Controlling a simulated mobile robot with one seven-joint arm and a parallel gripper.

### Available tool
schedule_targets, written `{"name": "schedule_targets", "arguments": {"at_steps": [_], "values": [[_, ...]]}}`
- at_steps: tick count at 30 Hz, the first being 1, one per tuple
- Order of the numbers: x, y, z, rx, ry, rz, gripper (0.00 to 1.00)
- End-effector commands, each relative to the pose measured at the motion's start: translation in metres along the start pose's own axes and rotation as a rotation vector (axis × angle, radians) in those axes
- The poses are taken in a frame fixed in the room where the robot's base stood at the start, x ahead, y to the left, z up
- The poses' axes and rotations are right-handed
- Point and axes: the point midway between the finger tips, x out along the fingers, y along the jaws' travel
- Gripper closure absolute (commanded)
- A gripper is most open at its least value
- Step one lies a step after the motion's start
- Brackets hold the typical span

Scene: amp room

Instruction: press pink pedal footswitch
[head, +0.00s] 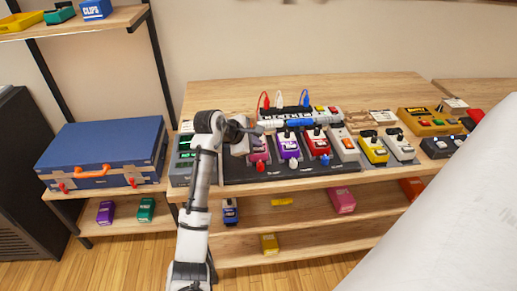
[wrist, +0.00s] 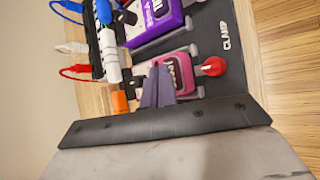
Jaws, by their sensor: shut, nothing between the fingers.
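The pink pedal (head: 260,157) stands at the left end of the row on the black pedalboard (head: 300,174). A round red footswitch cap (head: 260,167) shows at its front edge. In the wrist view the pink pedal (wrist: 184,72) is partly hidden by my fingers, and the red cap (wrist: 213,67) is uncovered to their right. My gripper (head: 257,130) is shut and empty over the back part of the pink pedal. Its closed fingers (wrist: 158,90) appear over the pedal in the wrist view; I cannot tell whether they touch it.
A purple pedal (head: 288,147) stands just right of the pink one, then a dark red pedal (head: 316,143). A power strip (head: 300,115) with cables is behind. A green-grey pedal (head: 182,160) is at left. Another pink pedal (head: 342,200) lies on the lower shelf.

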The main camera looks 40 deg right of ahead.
Motion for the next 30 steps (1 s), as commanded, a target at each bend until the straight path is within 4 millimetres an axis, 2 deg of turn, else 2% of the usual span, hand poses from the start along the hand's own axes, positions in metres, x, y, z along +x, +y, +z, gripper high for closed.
{"name": "schedule_targets", "arguments": {"at_steps": [30], "values": [[0.0072,-0.0054,-0.0051,-0.001,0.001,-0.002,1.00]]}}
